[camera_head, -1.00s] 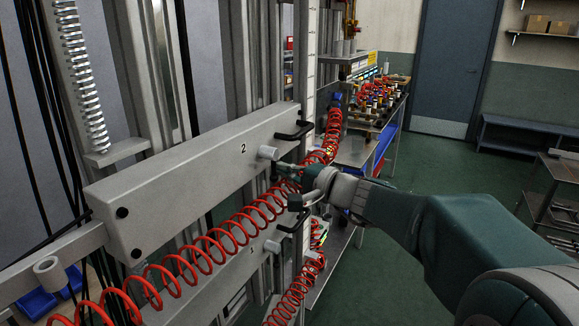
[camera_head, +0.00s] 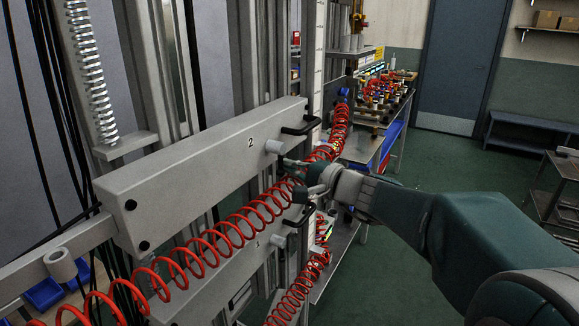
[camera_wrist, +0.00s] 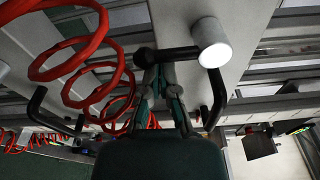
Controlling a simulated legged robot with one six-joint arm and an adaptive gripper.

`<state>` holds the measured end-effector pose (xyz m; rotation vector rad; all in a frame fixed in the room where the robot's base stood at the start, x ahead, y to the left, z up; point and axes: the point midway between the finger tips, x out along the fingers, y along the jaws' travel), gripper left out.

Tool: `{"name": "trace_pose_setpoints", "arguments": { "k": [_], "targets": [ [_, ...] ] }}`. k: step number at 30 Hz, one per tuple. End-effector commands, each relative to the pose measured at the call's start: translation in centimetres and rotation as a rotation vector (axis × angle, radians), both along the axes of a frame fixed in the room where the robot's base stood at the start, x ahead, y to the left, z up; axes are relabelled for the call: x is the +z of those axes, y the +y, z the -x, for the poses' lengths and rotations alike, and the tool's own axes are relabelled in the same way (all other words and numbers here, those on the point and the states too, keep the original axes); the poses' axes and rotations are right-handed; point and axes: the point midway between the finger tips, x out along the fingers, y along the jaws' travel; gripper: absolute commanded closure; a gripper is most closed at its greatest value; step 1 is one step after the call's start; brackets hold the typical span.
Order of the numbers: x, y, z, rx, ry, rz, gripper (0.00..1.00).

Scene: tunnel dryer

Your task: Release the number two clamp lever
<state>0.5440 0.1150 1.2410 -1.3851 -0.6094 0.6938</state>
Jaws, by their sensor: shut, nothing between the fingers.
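The number two clamp lever is a black bar (camera_wrist: 172,54) on a pale cylindrical hub (camera_wrist: 212,46). In the head view the hub (camera_head: 275,147) sticks out of a grey beam (camera_head: 190,185) marked "2". In the wrist view the bar runs left from the hub to just ahead of my gripper's fingertips (camera_wrist: 158,78). My gripper (camera_head: 304,178) is shut with nothing held, close to the lever's end. I cannot tell whether it touches the lever. Part of the lever is hidden by my gripper in the head view.
A red coiled hose (camera_head: 235,228) runs along the beam and close beside my gripper. A black handle (camera_head: 301,125) sits at the beam's right end. A second, lower beam (camera_head: 215,290) has its own hub. Open green floor (camera_head: 440,165) lies to the right.

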Motion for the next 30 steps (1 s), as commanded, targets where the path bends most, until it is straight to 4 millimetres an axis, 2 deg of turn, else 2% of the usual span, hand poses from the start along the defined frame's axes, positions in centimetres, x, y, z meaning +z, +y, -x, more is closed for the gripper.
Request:
{"name": "trace_pose_setpoints", "arguments": {
  "k": [14,30],
  "targets": [
    [-0.1,0.4,0.5,0.001,0.136,-0.09,1.0],
    [0.1,1.6,2.3,0.001,0.55,-0.364,1.0]
  ]
}}
